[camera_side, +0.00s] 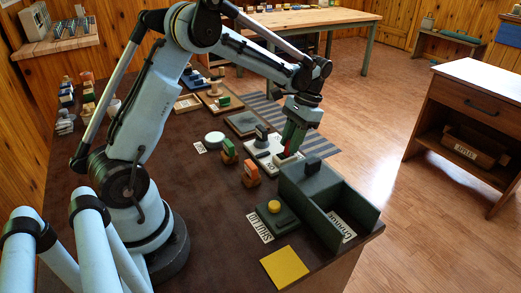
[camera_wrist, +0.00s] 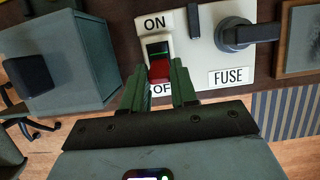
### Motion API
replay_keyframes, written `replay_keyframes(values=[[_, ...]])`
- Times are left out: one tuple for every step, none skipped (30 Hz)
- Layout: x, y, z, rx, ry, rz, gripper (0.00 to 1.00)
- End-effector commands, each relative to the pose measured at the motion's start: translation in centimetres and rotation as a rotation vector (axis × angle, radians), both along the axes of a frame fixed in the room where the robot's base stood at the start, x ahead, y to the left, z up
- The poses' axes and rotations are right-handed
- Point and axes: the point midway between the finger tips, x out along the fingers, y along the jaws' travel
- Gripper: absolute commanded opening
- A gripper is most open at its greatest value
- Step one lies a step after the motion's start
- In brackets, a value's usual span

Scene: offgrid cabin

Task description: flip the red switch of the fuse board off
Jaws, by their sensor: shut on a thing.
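The white fuse board (camera_wrist: 205,60) lies on the brown table, with a dark knob (camera_wrist: 245,34) and a FUSE label. In the wrist view its red switch (camera_wrist: 159,70) sits between an ON label above and a partly hidden OFF label below. The red part shows at the OFF end; the ON end looks dark with a green line. My gripper (camera_wrist: 159,92) has one green finger on each side of the switch's lower end and is shut on it. In the side view my gripper (camera_side: 293,147) points down at the board (camera_side: 262,154) and hides part of it.
An open green box (camera_side: 362,212) stands close to the board. A yellow button on a green base (camera_side: 274,219) and a yellow pad (camera_side: 285,267) are nearer the camera. Orange (camera_side: 250,170) and green (camera_side: 229,148) blocks stand left of the board.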

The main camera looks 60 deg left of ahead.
Motion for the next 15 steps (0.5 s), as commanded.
replay_keyframes(values=[[-0.01, -0.01, 0.03, 0.0, 0.001, 0.0, 0.0], [-0.01, -0.01, 0.03, 0.0, 0.001, 0.0, 0.0], [-0.01, -0.01, 0.03, 0.0, 0.0, 0.0, 0.0], [-0.01, -0.01, 0.03, 0.0, 0.0, 0.0, 0.0], [-0.01, -0.01, 0.03, 0.0, 0.0, -0.001, 0.0], [-0.01, -0.01, 0.03, 0.0, 0.0, -0.001, 0.0], [-0.02, -0.01, 0.02, 0.0, 0.0, -0.001, 0.29], [-0.02, -0.01, 0.02, 0.0, 0.0, -0.001, 0.34], [-0.02, -0.01, 0.02, 0.0, 0.0, -0.001, 0.4], [-0.02, -0.01, 0.02, 0.0, -0.001, -0.001, 0.44], [-0.01, -0.01, 0.01, 0.0, -0.001, -0.001, 0.49], [-0.01, 0.0, 0.01, 0.0, -0.001, 0.0, 0.53], [-0.01, -0.01, 0.0, 0.0, -0.001, 0.0, 0.53], [-0.01, -0.01, 0.0, 0.0, -0.001, -0.001, 0.53], [-0.01, 0.0, 0.0, 0.0, -0.001, 0.0, 0.53]])
